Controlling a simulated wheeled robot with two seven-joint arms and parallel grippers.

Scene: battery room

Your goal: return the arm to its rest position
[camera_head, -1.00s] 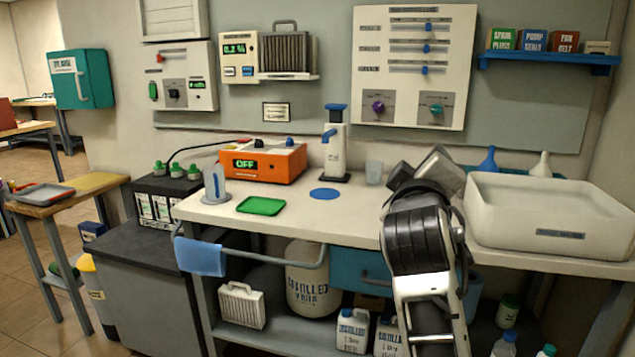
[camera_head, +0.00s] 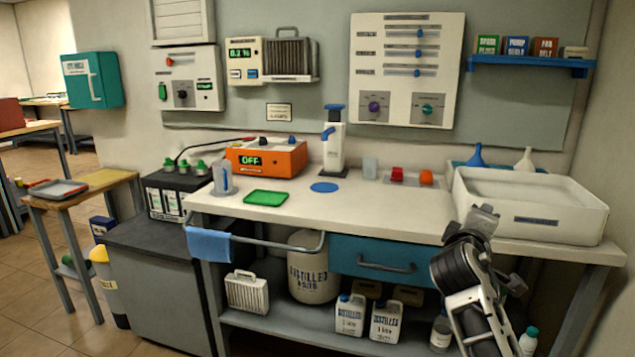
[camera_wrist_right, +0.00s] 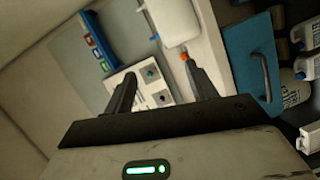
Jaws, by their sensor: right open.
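My right arm comes in from the lower right in the head view, with its gripper (camera_head: 484,218) in front of the bench's right part, near the white basin. In the right wrist view the two dark fingers of the right gripper (camera_wrist_right: 160,85) stand apart with nothing between them. The bench top (camera_head: 400,215) is visible behind and left of the arm. My left gripper is not in the head view.
A white basin (camera_head: 530,222) stands on the bench's right end, close to my right gripper. A blue drawer (camera_head: 345,255) with a handle and a towel rail (camera_head: 270,243) face the front. An orange charger (camera_head: 265,158) reads OFF. Bottles (camera_head: 387,320) stand on the lower shelf.

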